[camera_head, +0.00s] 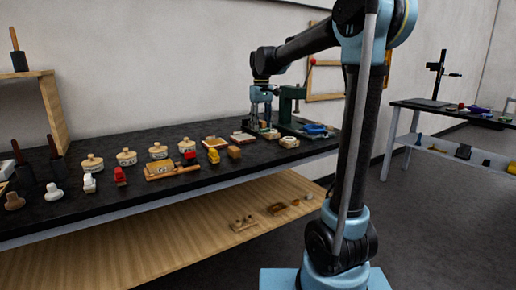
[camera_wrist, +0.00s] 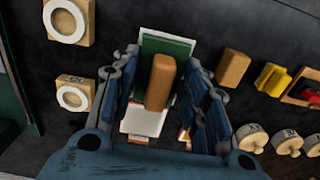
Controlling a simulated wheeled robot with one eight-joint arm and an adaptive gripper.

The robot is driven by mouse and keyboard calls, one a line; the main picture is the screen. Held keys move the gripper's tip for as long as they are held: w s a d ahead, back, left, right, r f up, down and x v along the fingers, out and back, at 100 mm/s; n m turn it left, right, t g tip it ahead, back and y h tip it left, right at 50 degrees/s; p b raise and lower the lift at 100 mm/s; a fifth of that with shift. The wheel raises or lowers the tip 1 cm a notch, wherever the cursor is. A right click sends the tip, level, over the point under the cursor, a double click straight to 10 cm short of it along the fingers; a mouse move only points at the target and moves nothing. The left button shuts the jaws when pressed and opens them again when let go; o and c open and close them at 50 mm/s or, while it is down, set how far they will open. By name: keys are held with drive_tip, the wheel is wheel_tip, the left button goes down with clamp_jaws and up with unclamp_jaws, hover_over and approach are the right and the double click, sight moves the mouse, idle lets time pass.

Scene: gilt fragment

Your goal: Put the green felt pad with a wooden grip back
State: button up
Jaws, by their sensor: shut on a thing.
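The green felt pad (camera_wrist: 180,46) with its upright wooden grip (camera_wrist: 161,80) shows between my fingers in the wrist view. My gripper (camera_wrist: 163,98) is shut on the wooden grip, with blue fingers on both sides of it. In the head view my gripper (camera_head: 262,108) is over the far part of the dark bench. The pad is too small or hidden to make out there. A white flat piece (camera_wrist: 143,121) lies below the pad in the wrist view, partly hidden by the pad and fingers. I cannot tell whether the pad touches anything beneath it.
A green press (camera_head: 290,103) stands close beside my gripper. Two wooden blocks with white rings (camera_wrist: 67,21) (camera_wrist: 75,95) lie nearby. A wooden block (camera_head: 234,152), a yellow piece (camera_head: 213,156) and several lidded pots (camera_head: 126,157) stand along the bench (camera_head: 150,205).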

hover_over(260, 151)
wheel_tip(260, 151, down, 5)
drive_tip(key=shift+w+a+r, duration=0.1)
drive_tip(key=shift+w, duration=0.05)
drive_tip(key=shift+f, duration=2.05)
drive_tip(key=o, duration=0.9)
drive_tip(key=shift+o, duration=0.2)
